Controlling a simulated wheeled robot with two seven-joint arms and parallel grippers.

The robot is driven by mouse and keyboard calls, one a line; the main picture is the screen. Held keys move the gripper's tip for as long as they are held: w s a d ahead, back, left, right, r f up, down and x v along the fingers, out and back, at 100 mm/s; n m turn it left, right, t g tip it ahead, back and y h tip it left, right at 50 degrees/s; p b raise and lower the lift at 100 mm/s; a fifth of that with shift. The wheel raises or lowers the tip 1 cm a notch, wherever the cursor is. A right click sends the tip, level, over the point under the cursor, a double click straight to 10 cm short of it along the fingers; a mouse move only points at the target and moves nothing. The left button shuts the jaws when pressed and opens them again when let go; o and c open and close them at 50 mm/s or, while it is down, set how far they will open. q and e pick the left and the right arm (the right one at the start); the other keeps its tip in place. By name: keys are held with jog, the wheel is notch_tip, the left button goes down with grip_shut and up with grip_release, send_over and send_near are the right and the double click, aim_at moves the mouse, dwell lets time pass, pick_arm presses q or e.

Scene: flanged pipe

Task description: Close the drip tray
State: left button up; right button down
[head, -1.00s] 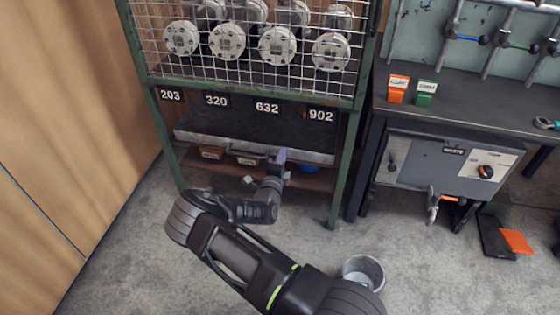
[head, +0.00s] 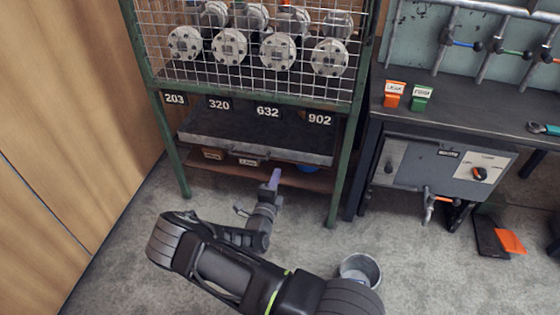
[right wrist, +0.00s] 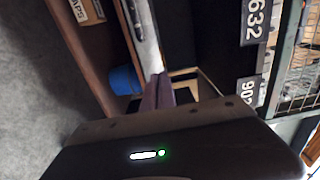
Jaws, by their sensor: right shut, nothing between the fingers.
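The drip tray (head: 215,137) is a wide dark tray with a grey metal front edge, under the mesh cage of the green rack. Its dark top shows between the front posts, and a small handle (head: 250,152) is at the middle of its front. I cannot tell whether it is fully in. My right gripper (head: 274,179) is shut and empty, just in front of and below the tray front, apart from it in the head view. In the right wrist view the purple fingertips (right wrist: 160,92) show near the grey tray edge (right wrist: 143,35). My left gripper is not in view.
Under the tray is a brown shelf (head: 310,181) with labelled boxes (head: 213,154) and a blue container (right wrist: 124,80). A metal bucket (head: 360,270) stands on the floor. The workbench with a waste unit (head: 440,167) is at right. Floor left of the arm is clear.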

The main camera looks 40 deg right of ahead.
jog(key=v, duration=0.4)
jog(key=shift+p, duration=0.3)
